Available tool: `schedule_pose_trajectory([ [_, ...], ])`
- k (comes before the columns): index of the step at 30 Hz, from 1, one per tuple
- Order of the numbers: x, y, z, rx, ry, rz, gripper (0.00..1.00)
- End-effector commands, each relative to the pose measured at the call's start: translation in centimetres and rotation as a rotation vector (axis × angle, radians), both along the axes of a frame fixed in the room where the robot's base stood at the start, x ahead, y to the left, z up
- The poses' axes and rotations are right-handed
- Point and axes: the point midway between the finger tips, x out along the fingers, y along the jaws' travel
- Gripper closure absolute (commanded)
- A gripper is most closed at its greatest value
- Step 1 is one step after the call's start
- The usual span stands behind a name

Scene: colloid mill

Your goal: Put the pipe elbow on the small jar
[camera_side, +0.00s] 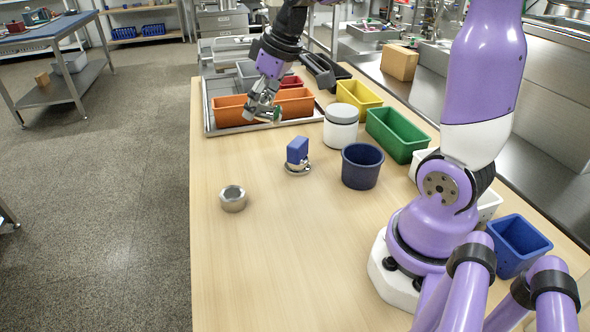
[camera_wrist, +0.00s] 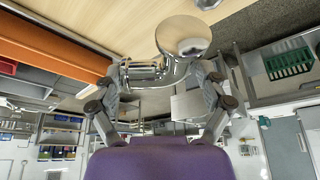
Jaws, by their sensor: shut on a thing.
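My gripper (camera_side: 264,110) is above the orange bins at the far end of the table. It is shut on the shiny metal pipe elbow (camera_wrist: 184,38), which fills the space between the fingers (camera_wrist: 160,82) in the wrist view. One round end of the elbow faces up in that picture, and its body runs to the left. In the side view the elbow is small and partly hidden by the fingers. A white round jar with a lid (camera_side: 341,128) stands upright to the right of the gripper, apart from it; I take it as the small jar.
A blue block on a round metal piece (camera_side: 297,153), a steel ring-like cup (camera_side: 233,199) and a dark blue pot (camera_side: 362,167) stand on the table. Orange (camera_side: 230,112), yellow (camera_side: 358,97) and green (camera_side: 397,134) bins stand behind. The table's front left is clear.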

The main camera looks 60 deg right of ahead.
Motion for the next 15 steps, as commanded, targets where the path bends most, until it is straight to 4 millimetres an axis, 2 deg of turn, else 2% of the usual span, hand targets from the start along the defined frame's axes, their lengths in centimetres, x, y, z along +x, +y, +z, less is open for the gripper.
schedule_pose_trajectory([
  [1, 0.0, -2.5, 0.8, -0.002, -0.004, -0.148, 0.62],
  [3, -0.4, -5.6, 1.7, -0.001, -0.003, -0.355, 0.62],
  [6, -1.3, -9.2, 2.8, 0.001, -0.002, -0.599, 0.62],
  [10, -2.4, -12.2, 3.8, 0.002, 0.001, -0.805, 0.62],
  [15, -3.5, -14.7, 3.4, 0.001, 0.005, -0.905, 0.62],
])
